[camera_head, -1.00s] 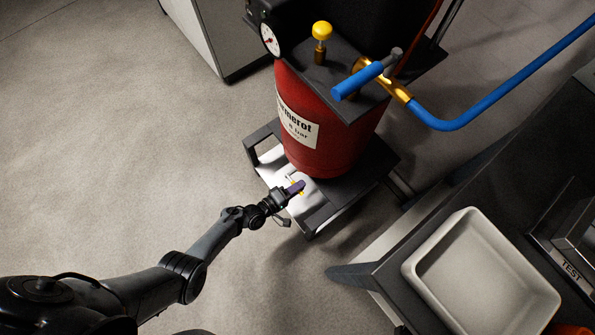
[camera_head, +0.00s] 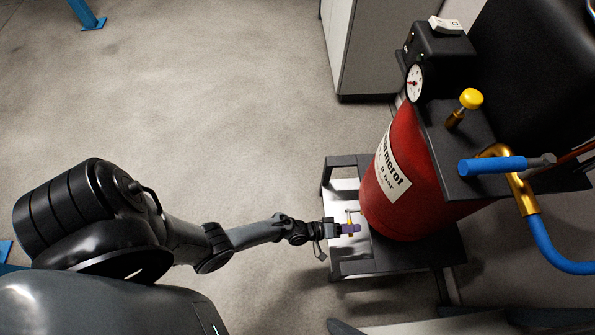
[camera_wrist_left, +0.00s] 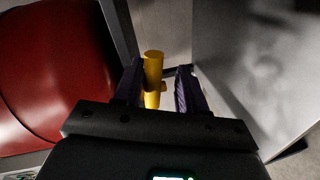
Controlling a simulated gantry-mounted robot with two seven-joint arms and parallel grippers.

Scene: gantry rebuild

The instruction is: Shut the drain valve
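The red tank (camera_head: 401,190) stands on a dark wheeled frame (camera_head: 400,258). A yellow drain valve (camera_wrist_left: 153,70) shows in the left wrist view, low beside the tank; only a sliver of yellow shows in the head view. My left gripper (camera_head: 349,229) reaches in at the tank's foot. In the left wrist view its purple fingers (camera_wrist_left: 160,78) are open on either side of the yellow valve. The left finger is very close to the valve; I cannot tell if it touches. A clear gap lies on the right. My right gripper is in neither view.
A yellow knob (camera_head: 470,98), a pressure gauge (camera_head: 414,83) and a blue-handled valve with a blue hose (camera_head: 553,245) are on top. A grey cabinet (camera_head: 375,45) stands behind.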

